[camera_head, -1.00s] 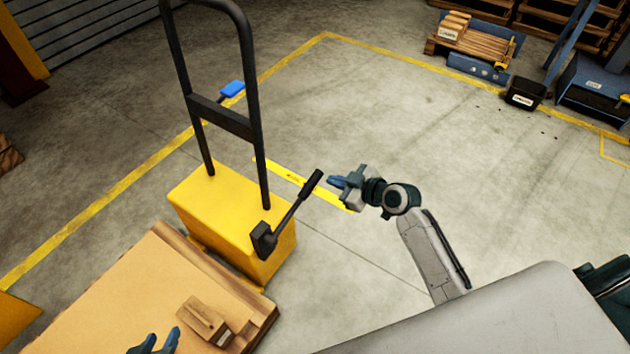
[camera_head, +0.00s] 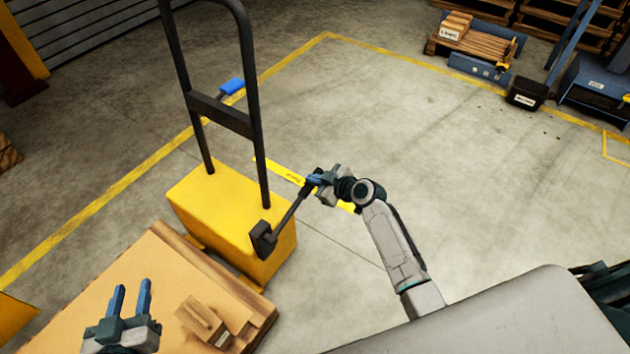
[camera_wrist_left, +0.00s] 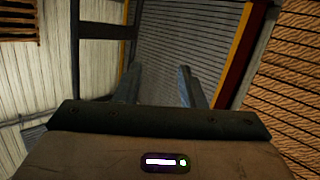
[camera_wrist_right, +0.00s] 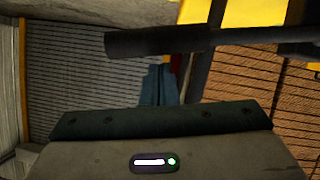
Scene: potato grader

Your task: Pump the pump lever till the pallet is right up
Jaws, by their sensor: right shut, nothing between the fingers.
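The pump lever (camera_head: 285,220) is a dark bar with a thick grip, leaning up and to the right from the yellow lift truck body (camera_head: 215,205). My right gripper (camera_head: 314,180) is shut and empty at the lever's upper end, covering part of the grip. In the right wrist view the dark lever (camera_wrist_right: 190,40) crosses just beyond the shut fingers (camera_wrist_right: 160,85); I cannot tell whether they touch. My left gripper (camera_head: 131,290) is open and empty above the pallet load's tan top (camera_head: 125,270). Its two fingers also show apart in the left wrist view (camera_wrist_left: 157,85).
A small wooden block (camera_head: 203,322) with a label lies on the tan top. Clear floor lies to the right, bounded by yellow lines.

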